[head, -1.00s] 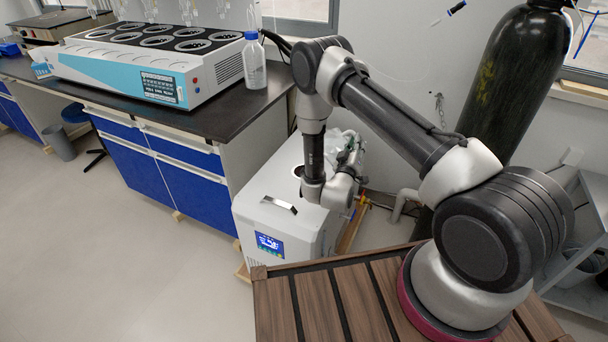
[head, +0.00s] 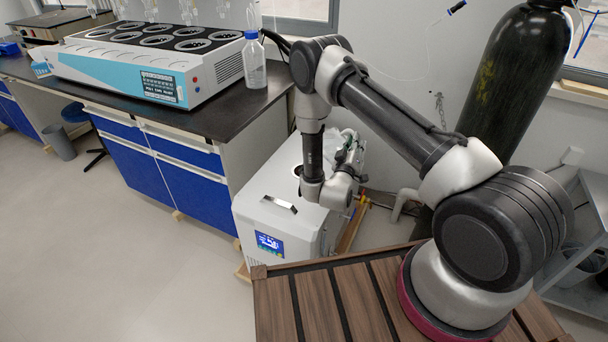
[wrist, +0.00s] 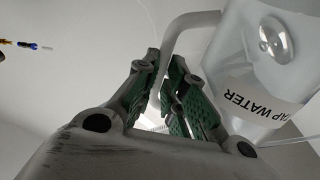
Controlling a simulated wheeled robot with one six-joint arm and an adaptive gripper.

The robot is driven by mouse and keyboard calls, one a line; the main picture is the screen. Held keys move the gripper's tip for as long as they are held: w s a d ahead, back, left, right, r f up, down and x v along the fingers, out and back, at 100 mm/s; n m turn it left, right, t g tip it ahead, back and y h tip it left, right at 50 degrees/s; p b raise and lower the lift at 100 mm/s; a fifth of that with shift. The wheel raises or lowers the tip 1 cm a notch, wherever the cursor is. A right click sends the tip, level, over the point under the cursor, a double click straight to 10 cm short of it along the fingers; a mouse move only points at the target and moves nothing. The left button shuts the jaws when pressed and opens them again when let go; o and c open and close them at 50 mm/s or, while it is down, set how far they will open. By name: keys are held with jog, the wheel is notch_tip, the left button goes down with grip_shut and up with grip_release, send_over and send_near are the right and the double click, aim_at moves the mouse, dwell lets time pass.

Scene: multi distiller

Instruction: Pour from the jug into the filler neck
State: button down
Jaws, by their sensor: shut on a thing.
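The jug (wrist: 262,52) is clear, with an upside-down "TAP WATER" label in the wrist view. Its pale bent handle (wrist: 187,30) runs between the green pads of my gripper (wrist: 168,72). My gripper is shut on this handle, and the jug body lies to its right. In the head view my gripper (head: 350,150) is beyond my wrist, above the back of a white floor unit (head: 262,200). There the jug is mostly hidden by my arm and hard to make out. A dark-rimmed opening, likely the filler neck (head: 298,170), shows on the unit's top, partly hidden by my arm.
A bench with blue drawers (head: 165,165) stands left of the unit, with a multi-place heater (head: 150,60) and a blue-capped bottle (head: 254,62) on it. A black gas cylinder (head: 510,80) stands at the right. The floor at the front left is clear.

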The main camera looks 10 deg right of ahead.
jog(key=shift+w+a+r+n+t+p, duration=0.2)
jog(key=shift+a+r+n+p, duration=0.15)
jog(key=shift+n, duration=0.4)
jog(key=shift+w+a+r+n+t+p, duration=0.1)
jog(key=shift+w+a+r+n+p, duration=0.1)
jog(key=shift+a+n+p, duration=0.4)
dwell(4.0)
jog(key=shift+a+f+n, duration=0.2)
jog(key=shift+f+n, duration=0.1)
jog(key=shift+n, duration=0.25)
dwell(2.1)
